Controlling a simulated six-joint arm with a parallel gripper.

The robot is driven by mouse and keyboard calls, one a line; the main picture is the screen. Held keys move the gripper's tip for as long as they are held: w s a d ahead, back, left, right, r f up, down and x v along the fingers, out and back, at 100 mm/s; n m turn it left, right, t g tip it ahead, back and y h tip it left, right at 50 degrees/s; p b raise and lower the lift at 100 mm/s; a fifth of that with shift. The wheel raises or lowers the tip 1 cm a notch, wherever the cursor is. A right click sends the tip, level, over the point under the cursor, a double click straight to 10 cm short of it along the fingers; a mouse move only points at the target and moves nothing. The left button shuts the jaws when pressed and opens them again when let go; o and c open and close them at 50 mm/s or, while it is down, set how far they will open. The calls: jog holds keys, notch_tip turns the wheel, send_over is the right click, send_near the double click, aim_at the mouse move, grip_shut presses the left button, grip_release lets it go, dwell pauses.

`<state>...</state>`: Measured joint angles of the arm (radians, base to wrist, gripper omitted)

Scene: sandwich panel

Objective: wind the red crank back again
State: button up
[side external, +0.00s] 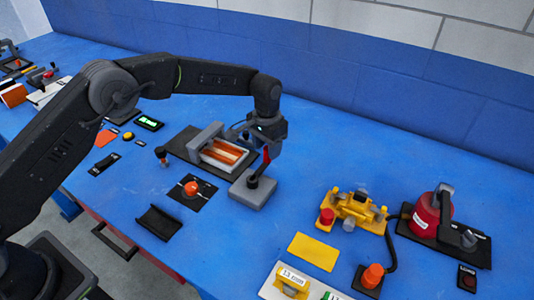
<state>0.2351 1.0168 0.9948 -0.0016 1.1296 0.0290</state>
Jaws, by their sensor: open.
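The red crank (266,161) stands on a dark hub on top of a grey block (254,194), near the middle of the side external view. Its red part points up and slightly right. My gripper (258,143) is open and hangs just above and behind the crank. Its fingers are small and partly hidden here, and I cannot tell whether they touch the red part. A grey press-like frame (205,137) with an orange-and-cream striped panel (222,153) in it adjoins the block on the left.
A yellow device (357,210) and a red canister (427,214) stand to the right. The blue table (300,140) is clear behind the crank, up to the wall.

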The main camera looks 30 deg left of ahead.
aim_at(260, 167)
jog(key=shift+f, duration=1.45)
grip_shut()
